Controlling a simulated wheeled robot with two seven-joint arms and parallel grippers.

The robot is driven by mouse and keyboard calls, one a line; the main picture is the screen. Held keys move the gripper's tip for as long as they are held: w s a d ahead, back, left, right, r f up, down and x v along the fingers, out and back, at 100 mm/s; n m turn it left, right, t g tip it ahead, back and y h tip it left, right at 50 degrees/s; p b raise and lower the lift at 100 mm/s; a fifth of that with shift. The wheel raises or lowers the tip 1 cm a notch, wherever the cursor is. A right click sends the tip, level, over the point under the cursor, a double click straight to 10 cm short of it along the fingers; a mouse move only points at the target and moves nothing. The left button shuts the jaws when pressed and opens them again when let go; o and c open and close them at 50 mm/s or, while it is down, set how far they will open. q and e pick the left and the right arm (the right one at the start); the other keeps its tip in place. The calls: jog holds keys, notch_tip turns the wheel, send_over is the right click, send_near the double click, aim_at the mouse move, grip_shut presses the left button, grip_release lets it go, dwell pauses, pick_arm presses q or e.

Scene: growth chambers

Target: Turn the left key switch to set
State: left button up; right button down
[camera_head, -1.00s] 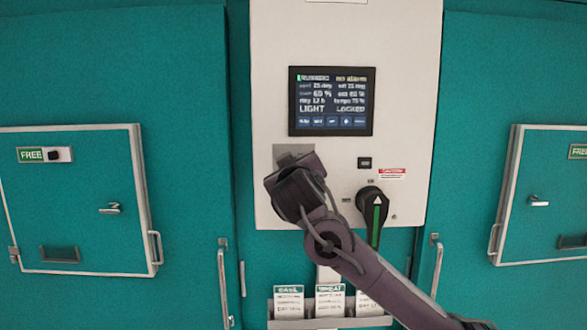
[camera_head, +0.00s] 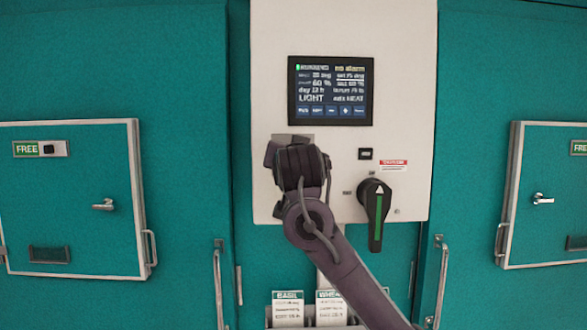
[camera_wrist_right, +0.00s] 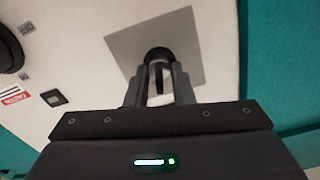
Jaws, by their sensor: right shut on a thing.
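The left key switch (camera_wrist_right: 158,56) is a round black collar on a square grey plate (camera_wrist_right: 187,36), seen in the right wrist view. A thin dark key part stands out from it. My right gripper (camera_wrist_right: 160,82) is shut on this key, one finger on each side. In the head view my wrist hides the switch, and only the top of the grey plate (camera_head: 301,137) shows. My left gripper is not in view.
A black handle with a green stripe (camera_head: 375,213) is right of my wrist, pointing down. A small black square (camera_head: 365,154) and a red label (camera_head: 393,165) sit above it. Teal doors flank the panel. Tag cards (camera_head: 288,309) hang below.

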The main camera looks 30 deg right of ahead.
jog(key=shift+m+b, duration=0.8)
jog(key=shift+m, duration=0.8)
jog(key=c, duration=1.6)
grip_release()
jog(key=shift+s, duration=0.1)
jog(key=b+v, duration=0.3)
jog(key=v, duration=0.4)
jog(key=shift+s+a+b, duration=0.15)
jog(key=shift+s+b, duration=0.15)
jog(key=shift+s, duration=0.05)
jog(key=shift+f, duration=0.1)
